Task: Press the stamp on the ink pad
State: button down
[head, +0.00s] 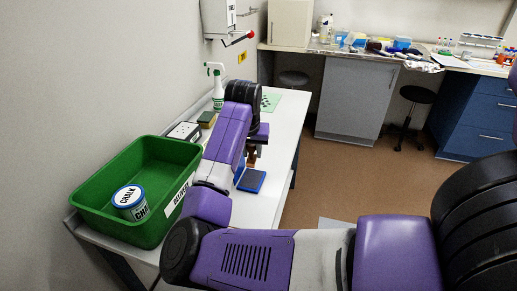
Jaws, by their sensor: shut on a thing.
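The ink pad (251,180) is a small blue-rimmed tray with a dark grey face, lying on the white table to the right of my forearm. My gripper (254,148) points down above the pad's far part and is partly hidden by my arm. It is shut on the stamp (251,161), a small brown piece. The stamp's lower end shows over the pad's far edge. I cannot tell from this view whether it touches the pad.
A green bin (92,204) holding a chalk tub (131,201) stands at the table's left. A white box (184,132), a sponge-like block (207,119), a spray bottle (217,88) and a green patterned sheet (271,102) lie further back. The white table (262,211) is clear in front of the pad.

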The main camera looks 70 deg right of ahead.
jog(key=shift+f, duration=0.1)
notch_tip(320, 180, down, 6)
jog(key=b, duration=0.7)
jog(key=shift+f, duration=0.1)
jog(key=shift+f, duration=0.35)
dwell(0.9)
jog(key=shift+r, duration=0.1)
notch_tip(320, 180, up, 6)
jog(key=p, duration=0.6)
jog(key=shift+p, duration=0.3)
jog(key=shift+d, duration=0.1)
